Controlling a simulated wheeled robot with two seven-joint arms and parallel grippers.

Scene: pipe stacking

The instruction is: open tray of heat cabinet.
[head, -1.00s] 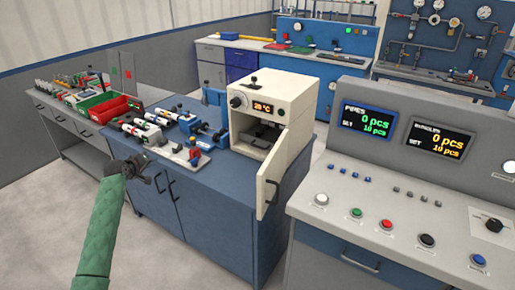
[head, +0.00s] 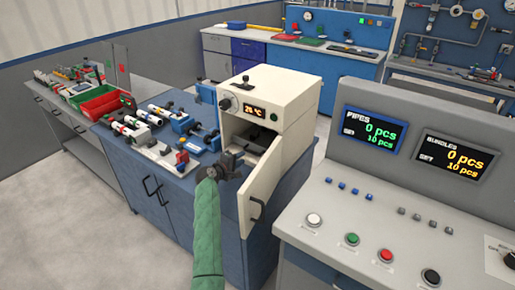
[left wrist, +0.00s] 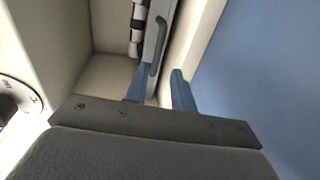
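The cream heat cabinet (head: 270,92) stands on the blue bench with its door (head: 262,190) swung open. Its dark grey tray (head: 258,140) is inside and partly hidden. My left gripper (head: 232,160) is at the front of the opening, left of the door. I cannot tell whether a finger touches the handle. My right gripper is not in view.
The open door stands close on the gripper's right. A control console (head: 400,190) with displays and buttons is further right. Pipe fixtures (head: 150,130) and red and green bins (head: 95,97) lie to the left on the benches.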

